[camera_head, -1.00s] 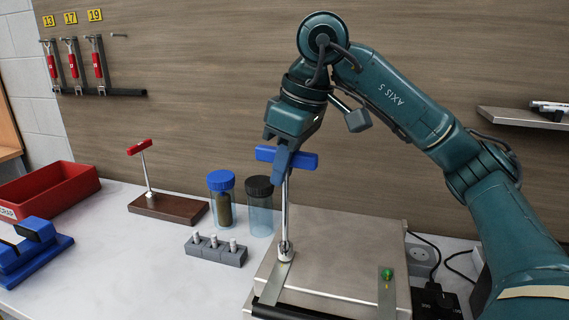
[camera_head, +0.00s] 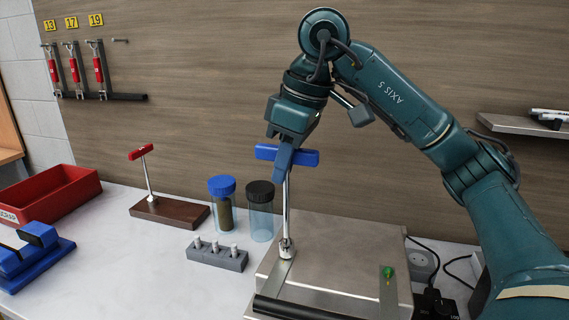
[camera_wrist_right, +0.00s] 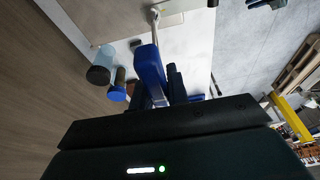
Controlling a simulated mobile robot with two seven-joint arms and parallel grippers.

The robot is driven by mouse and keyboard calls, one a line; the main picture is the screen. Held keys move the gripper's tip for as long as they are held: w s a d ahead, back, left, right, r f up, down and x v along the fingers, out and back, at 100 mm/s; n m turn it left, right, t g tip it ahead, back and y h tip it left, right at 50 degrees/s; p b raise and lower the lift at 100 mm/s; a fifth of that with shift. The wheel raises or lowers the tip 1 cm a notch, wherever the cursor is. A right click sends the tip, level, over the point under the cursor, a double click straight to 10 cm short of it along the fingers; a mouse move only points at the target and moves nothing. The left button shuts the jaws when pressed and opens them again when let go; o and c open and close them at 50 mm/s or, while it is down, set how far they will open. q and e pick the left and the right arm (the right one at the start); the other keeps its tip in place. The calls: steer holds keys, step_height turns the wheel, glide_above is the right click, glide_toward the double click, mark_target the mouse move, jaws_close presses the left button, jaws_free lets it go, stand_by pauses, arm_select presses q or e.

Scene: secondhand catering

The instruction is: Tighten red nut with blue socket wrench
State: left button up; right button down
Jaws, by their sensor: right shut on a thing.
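The blue socket wrench has a blue T-handle (camera_head: 306,157) and a steel shaft (camera_head: 286,208). It stands near upright, its socket end (camera_head: 286,248) down on a strap of the steel box. My right gripper (camera_head: 284,165) is shut on the blue handle; the handle also shows in the right wrist view (camera_wrist_right: 150,66) at the jaws. No red nut shows; whatever is under the socket is hidden. A green nut-like piece (camera_head: 388,272) sits on the other strap. My left gripper is not in view.
The steel box (camera_head: 335,245) has a dark front bar. To its left are a grey block with several pegs (camera_head: 217,256), two lidded jars (camera_head: 222,205) and a red T-handle tool (camera_head: 141,152) on a wooden base. A red bin (camera_head: 45,195) stands far left.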

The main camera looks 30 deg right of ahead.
steer(key=shift+r, duration=0.5)
steer(key=shift+s+a, duration=0.1)
steer(key=shift+s, duration=0.05)
steer(key=shift+m, duration=0.7)
steer(key=m+h, duration=0.1)
steer(key=m, duration=0.2)
steer(key=shift+m+t+p, duration=0.3)
steer(key=shift+m+t, duration=0.1)
steer(key=m+h, duration=0.1)
steer(key=m, duration=0.3)
steer(key=m+h, duration=0.1)
steer(key=m, duration=0.2)
